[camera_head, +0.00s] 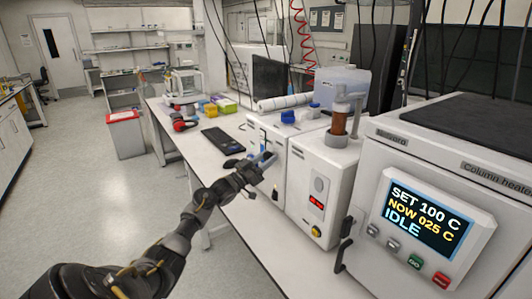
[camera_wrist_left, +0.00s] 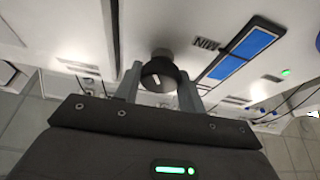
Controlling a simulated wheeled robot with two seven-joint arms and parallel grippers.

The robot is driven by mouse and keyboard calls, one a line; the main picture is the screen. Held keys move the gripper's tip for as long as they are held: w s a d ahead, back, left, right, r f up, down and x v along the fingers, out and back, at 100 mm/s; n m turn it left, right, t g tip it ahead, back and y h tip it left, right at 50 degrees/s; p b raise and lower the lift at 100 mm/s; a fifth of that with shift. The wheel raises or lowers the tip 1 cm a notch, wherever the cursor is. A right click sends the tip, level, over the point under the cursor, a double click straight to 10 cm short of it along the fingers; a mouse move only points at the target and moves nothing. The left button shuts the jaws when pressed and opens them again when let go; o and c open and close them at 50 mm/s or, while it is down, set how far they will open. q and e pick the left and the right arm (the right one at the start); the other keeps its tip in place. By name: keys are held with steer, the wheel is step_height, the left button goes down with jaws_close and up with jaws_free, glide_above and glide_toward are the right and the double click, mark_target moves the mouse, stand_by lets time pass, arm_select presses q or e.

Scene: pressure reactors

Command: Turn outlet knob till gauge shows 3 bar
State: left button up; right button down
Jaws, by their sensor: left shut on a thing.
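My left gripper (camera_head: 264,161) reaches to the front of a white instrument (camera_head: 277,172) on the bench. The left wrist view shows a round black knob (camera_wrist_left: 159,70) with a white mark, between the two grey fingers of my left gripper (camera_wrist_left: 160,88). The fingers are shut on it from both sides. In the head view the gripper hides the knob. A blue display panel (camera_wrist_left: 240,50) sits beside the knob in the wrist view, with the label "MIN" nearby. No pressure reading is legible. My right gripper is out of view.
A black keyboard (camera_head: 222,141) lies on the bench left of the instrument.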

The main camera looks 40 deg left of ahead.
arm_select(q)
steer(key=shift+n+y+p, duration=0.8)
steer(key=shift+n+p, duration=0.05)
steer(key=shift+n, duration=0.55)
steer(key=o, duration=1)
steer(key=shift+c, duration=0.2)
steer(key=shift+s, duration=0.1)
steer(key=b+v, duration=0.3)
steer(key=v, duration=0.7)
steer(key=shift+s+f, duration=0.25)
